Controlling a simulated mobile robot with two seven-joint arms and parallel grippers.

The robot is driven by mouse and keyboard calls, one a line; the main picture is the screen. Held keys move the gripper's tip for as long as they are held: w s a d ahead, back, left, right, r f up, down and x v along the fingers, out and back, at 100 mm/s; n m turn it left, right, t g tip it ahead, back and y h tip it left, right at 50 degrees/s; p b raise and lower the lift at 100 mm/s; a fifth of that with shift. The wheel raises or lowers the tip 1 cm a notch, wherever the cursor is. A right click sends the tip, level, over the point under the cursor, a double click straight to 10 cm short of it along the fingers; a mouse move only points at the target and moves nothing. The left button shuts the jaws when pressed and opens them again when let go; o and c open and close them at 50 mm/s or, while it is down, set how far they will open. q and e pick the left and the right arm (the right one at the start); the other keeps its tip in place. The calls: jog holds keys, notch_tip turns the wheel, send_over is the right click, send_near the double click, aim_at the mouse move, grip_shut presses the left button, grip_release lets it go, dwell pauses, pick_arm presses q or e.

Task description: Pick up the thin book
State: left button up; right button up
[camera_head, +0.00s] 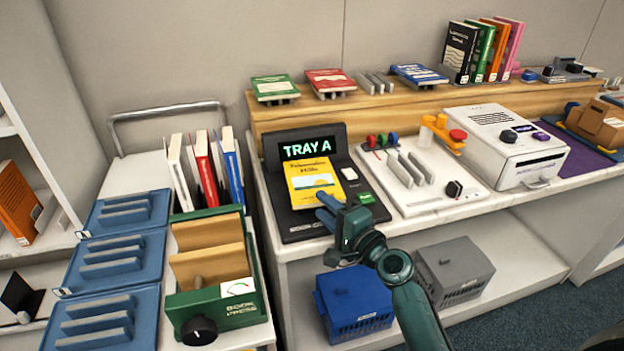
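A thin yellow book (312,178) with a white and yellow cover lies on the sloped face of a black device (357,207) whose screen reads "TRAY A". My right gripper (321,207) is at the book's lower edge, with its two blue fingers apart and nothing seen between them. Whether a finger touches the book cannot be told. The gripper covers part of the device's front. My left gripper is not in view.
White, red and blue books (207,170) stand upright on the left cart behind a green book press (218,311). Blue slotted trays (107,310) lie beside it. A slotted white board (443,200) and a white machine (510,145) stand to the right. A wooden ledge (340,112) with books runs behind.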

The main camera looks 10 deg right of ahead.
jog(key=shift+w+a, duration=0.1)
jog(key=shift+w, duration=0.2)
jog(key=shift+c, duration=0.5)
grip_shut()
